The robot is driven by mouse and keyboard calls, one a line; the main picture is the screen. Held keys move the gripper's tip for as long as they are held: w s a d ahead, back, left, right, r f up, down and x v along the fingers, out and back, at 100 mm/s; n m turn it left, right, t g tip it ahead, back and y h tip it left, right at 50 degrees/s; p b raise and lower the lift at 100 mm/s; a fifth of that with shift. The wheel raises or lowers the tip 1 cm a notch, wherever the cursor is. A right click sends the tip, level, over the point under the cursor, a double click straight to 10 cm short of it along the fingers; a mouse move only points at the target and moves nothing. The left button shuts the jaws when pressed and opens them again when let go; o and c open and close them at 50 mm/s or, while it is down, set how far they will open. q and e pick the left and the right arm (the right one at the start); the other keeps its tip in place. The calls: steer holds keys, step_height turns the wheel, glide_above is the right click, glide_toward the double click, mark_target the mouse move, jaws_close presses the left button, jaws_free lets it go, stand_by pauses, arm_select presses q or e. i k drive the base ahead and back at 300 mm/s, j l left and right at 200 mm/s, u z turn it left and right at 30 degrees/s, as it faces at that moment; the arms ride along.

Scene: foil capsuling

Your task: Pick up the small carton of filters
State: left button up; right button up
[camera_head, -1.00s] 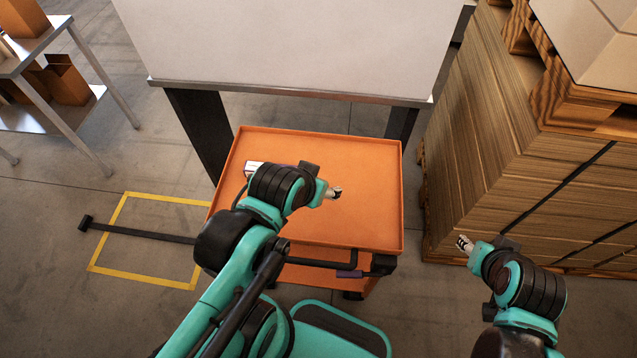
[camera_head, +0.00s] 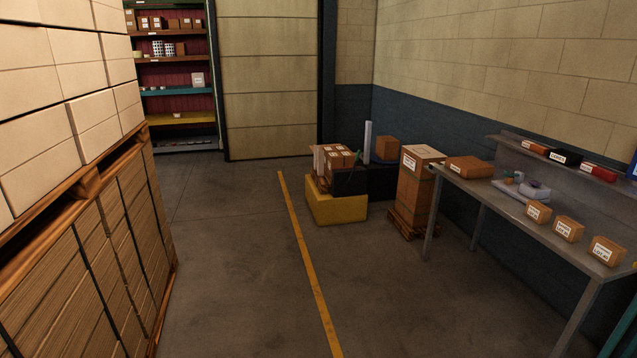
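Three small brown cartons with white labels stand in a row along the front of the metal table on the right: a left one (camera_head: 538,212), a middle one (camera_head: 568,230) and a right one (camera_head: 606,251). The label print is too small to read, so I cannot tell which carton, if any, holds filters. A wider, flatter brown carton (camera_head: 468,167) lies at the table's far left end. Neither of my grippers is in view; a teal piece at the lower right edge may be part of my arm.
The metal table (camera_head: 508,205) has a raised back shelf with small orange, black and red boxes. Stacked pallets (camera_head: 85,265) fill the left. A yellow bin (camera_head: 337,206) and a tall carton (camera_head: 415,195) stand beyond. The floor between is open, with a yellow line.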

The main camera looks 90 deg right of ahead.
mark_target(536, 212)
steer(key=k+z, duration=0.4)
steer(key=k+l+z, duration=0.1)
steer(key=z, duration=0.35)
steer(key=k+l+z, duration=0.1)
steer(key=z, duration=2.55)
steer(key=i+l+z, duration=0.15)
steer(key=i+l, duration=0.15)
steer(key=i, duration=0.15)
steer(key=i+l+z, duration=0.15)
steer(key=i, duration=0.35)
steer(key=i+l+z, duration=0.1)
steer(key=i+l, duration=0.15)
steer(key=i, duration=0.25)
steer(key=z, duration=0.4)
steer(key=i+j+z, duration=0.85)
steer(key=i+j, duration=0.35)
steer(key=j, duration=0.15)
steer(key=i+j+z, duration=0.1)
steer(key=i+j, duration=0.3)
steer(key=j, duration=0.15)
steer(key=i+j, duration=0.35)
steer(key=j, duration=0.15)
